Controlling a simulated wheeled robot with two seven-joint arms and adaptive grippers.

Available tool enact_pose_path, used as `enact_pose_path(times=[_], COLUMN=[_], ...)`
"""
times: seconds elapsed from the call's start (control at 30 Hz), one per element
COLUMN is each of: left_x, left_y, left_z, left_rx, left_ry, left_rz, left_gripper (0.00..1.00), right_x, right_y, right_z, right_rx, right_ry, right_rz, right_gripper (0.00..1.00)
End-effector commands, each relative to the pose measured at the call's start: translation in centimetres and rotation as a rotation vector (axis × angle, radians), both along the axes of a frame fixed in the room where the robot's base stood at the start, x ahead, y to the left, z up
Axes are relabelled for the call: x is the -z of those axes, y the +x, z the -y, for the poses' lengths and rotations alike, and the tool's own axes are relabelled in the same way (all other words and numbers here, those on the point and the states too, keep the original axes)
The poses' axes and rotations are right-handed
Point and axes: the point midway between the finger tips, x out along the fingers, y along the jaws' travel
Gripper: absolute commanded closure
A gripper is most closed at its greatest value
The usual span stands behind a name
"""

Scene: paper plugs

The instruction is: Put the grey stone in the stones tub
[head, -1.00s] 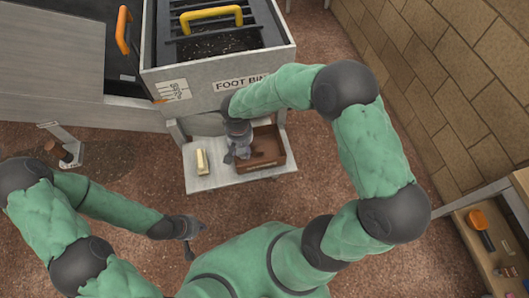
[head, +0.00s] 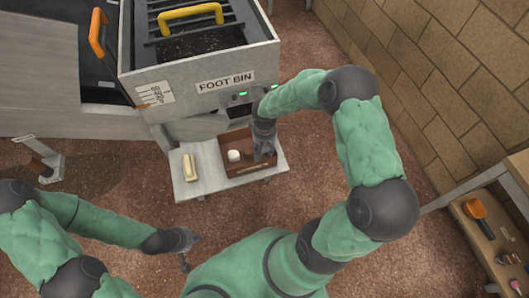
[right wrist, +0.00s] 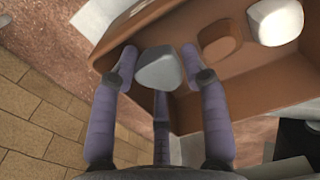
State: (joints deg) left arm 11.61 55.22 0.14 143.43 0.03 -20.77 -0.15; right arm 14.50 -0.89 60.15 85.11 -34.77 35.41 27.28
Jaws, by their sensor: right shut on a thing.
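The grey stone (right wrist: 158,70) is between the fingers of my right gripper (right wrist: 157,62) in the right wrist view. The gripper is shut on it, over the brown stones tub (right wrist: 150,22). I cannot tell whether the stone touches the tub's floor. In the head view my right gripper (head: 263,153) reaches down at the right part of the tub (head: 226,141) and hides the grey stone. A white stone (head: 234,155) lies in the tub; it also shows in the right wrist view (right wrist: 275,20), beside a brown stone (right wrist: 220,44). My left gripper (head: 184,250) hangs low, away from the tub.
The tub stands on a pale bench (head: 205,185), with a cream block (head: 190,170) to its left. The foot bin (head: 205,75) rises behind. A brick wall (head: 460,80) and a shelf with a brush (head: 476,210) are at the right.

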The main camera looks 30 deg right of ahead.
Motion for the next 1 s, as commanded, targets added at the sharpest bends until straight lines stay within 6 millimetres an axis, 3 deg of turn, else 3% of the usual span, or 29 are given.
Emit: enact_pose_path(times=[0.17,0.57,0.6,0.63,1.0], left_x=[1.7,1.9,2.0,1.9,1.7], left_y=[0.0,0.0,0.0,0.0,0.0], left_z=[0.0,0.0,0.0,0.0,0.0], left_rx=[0.0,0.0,0.0,0.0,0.0], left_ry=[0.0,0.0,0.0,0.0,0.0], left_rz=[0.0,0.0,0.0,0.0,0.0], left_gripper=[1.0,1.0,1.0,1.0,1.0], right_x=[3.0,3.3,3.4,3.3,3.1], right_y=[-0.1,0.0,-0.1,-0.1,0.0], right_z=[-0.1,-0.1,-0.1,-0.1,-0.1], right_rx=[-0.001,-0.001,-0.001,-0.001,-0.001], right_ry=[0.001,0.0,0.0,0.0,0.0], right_rz=[-0.003,-0.001,-0.002,-0.002,-0.001], right_gripper=[0.89,0.89,0.51,0.44,0.44])
